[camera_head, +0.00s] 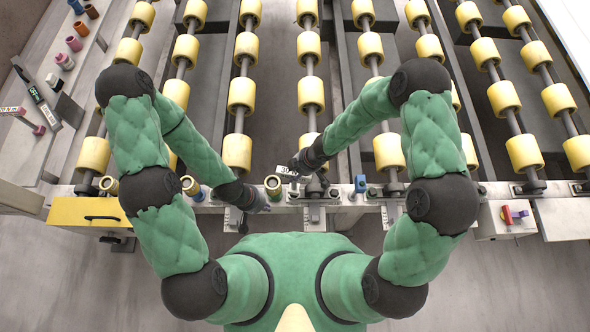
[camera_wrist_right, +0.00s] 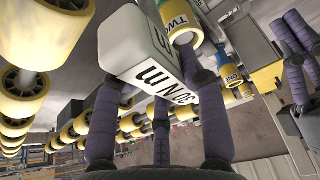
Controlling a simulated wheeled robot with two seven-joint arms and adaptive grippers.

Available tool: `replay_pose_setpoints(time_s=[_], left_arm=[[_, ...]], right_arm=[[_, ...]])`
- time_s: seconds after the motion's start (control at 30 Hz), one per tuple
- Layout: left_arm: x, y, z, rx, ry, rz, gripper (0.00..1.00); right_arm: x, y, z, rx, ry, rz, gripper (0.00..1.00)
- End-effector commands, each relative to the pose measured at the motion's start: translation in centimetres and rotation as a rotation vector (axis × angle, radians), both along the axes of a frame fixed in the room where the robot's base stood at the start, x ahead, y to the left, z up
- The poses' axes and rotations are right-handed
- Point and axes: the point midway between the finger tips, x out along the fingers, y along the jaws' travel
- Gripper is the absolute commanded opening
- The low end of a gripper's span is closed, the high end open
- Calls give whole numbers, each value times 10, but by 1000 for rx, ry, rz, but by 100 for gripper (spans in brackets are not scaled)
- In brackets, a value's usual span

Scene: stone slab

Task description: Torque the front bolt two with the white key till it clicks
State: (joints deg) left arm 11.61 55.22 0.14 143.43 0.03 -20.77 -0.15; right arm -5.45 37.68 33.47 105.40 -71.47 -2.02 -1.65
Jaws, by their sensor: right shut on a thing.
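In the head view, the key (camera_head: 288,170) shows at my right gripper (camera_head: 302,172), just above the front rail. In the right wrist view, a yellow collar marked "TWO" (camera_wrist_right: 180,35) stands just beyond the key; whether they touch I cannot tell. A collar marked "ONE" (camera_wrist_right: 232,82) is further right. My left gripper (camera_head: 247,212) is low at the rail's front edge; its fingers are too small to judge.
Yellow rollers (camera_head: 311,92) fill the area behind the front rail (camera_head: 340,195). More yellow and blue fittings (camera_head: 190,187) stand along the rail. Labelled tools (camera_head: 37,95) and coloured collars (camera_head: 65,61) lie on the left ledge. A switch box (camera_head: 495,222) is at right.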

Motion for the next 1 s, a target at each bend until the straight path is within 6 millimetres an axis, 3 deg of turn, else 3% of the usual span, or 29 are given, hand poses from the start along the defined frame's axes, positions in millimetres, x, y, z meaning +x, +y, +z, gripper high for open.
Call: replay_pose_setpoints(time_s=[0.4,1.0], left_arm=[[0,0,-23,0,0,0,0],[0,0,-25,0,0,0,0]], right_arm=[[1,0,-25,1,-2,-1,0],[1,0,-28,1,-2,0,0]])
